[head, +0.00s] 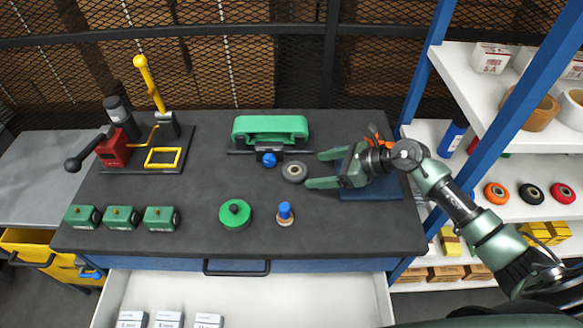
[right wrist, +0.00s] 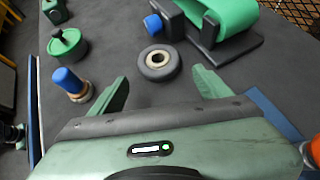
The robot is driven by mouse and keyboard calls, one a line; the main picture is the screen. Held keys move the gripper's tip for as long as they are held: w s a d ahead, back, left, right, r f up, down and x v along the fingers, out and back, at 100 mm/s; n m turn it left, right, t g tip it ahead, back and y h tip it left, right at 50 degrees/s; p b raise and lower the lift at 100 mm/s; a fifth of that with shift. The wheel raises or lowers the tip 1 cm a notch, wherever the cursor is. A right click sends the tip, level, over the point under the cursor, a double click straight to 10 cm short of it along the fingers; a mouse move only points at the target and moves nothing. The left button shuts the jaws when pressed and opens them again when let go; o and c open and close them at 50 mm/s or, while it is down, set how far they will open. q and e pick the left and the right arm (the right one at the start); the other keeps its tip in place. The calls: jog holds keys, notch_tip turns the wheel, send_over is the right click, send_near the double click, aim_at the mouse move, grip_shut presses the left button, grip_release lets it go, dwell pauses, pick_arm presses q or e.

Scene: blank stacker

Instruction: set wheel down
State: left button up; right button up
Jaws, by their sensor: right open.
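A small grey wheel (head: 294,172) with a pale hub lies flat on the dark bench top. It shows in the right wrist view (right wrist: 159,63) just beyond and between my fingertips. My right gripper (head: 314,169) is open and empty, its two green fingers pointing left at the wheel with a small gap. In the right wrist view the spread fingers (right wrist: 160,82) frame the wheel without touching it. My left gripper is not in view.
A green machine (head: 270,130) with a blue knob stands close behind the wheel. A green round lidded part (head: 235,214) and a blue-handled stamp (head: 285,213) stand in front. A blue mat (head: 372,192) lies under my right gripper. An open drawer (head: 250,290) juts out at the front.

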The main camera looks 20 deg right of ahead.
aim_at(292, 169)
jog(key=shift+w+a+f+p, duration=0.2)
jog(key=shift+w+a+p, duration=0.15)
jog(key=shift+w+a, duration=0.15)
jog(key=shift+w+a+f+p, duration=0.2)
jog(key=shift+w+a+p, duration=0.15)
jog(key=shift+w+a, duration=0.1)
jog(key=p+x, duration=0.1)
jog(key=x, duration=0.2)
jog(key=shift+w+a, duration=0.2)
jog(key=shift+a, duration=0.1)
jog(key=shift+w+a+f, duration=0.15)
jog(key=shift+f, duration=0.1)
jog(key=c, duration=1.4)
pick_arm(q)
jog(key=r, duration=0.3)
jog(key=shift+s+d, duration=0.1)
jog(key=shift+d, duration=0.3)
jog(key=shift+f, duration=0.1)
pick_arm(e)
jog(key=shift+r, duration=0.1)
